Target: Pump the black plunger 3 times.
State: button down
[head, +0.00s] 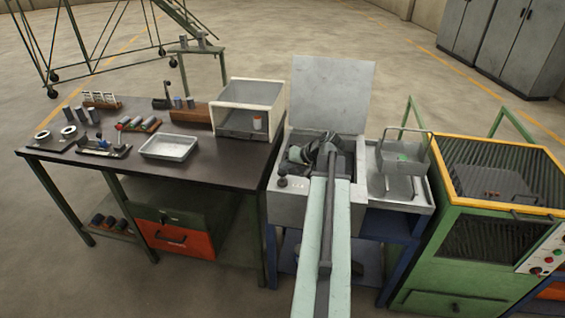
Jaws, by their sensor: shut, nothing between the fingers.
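A grey machine (285,205) with a raised lid stands right of the dark bench. A small black knob (282,183) shows at its front left corner; I cannot tell for sure that this is the plunger. My gripper (300,156) is over the open top of this machine, behind and a little right of the black knob and apart from it in the picture. The gripper looks shut and empty. My arm reaches in from the bottom and hides much of the machine's top and front, so the fingertips and what lies under them are hard to make out.
The raised lid (332,93) stands behind my gripper. A tray with a wire basket (397,165) is close on the right, then a green cabinet (450,230). On the left, the bench (205,172) holds a white bin (248,94), a metal tray (170,147) and small parts.

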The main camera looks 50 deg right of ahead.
jog(key=shift+f+b, duration=0.4)
jog(key=shift+s, duration=0.15)
jog(key=shift+r, duration=0.1)
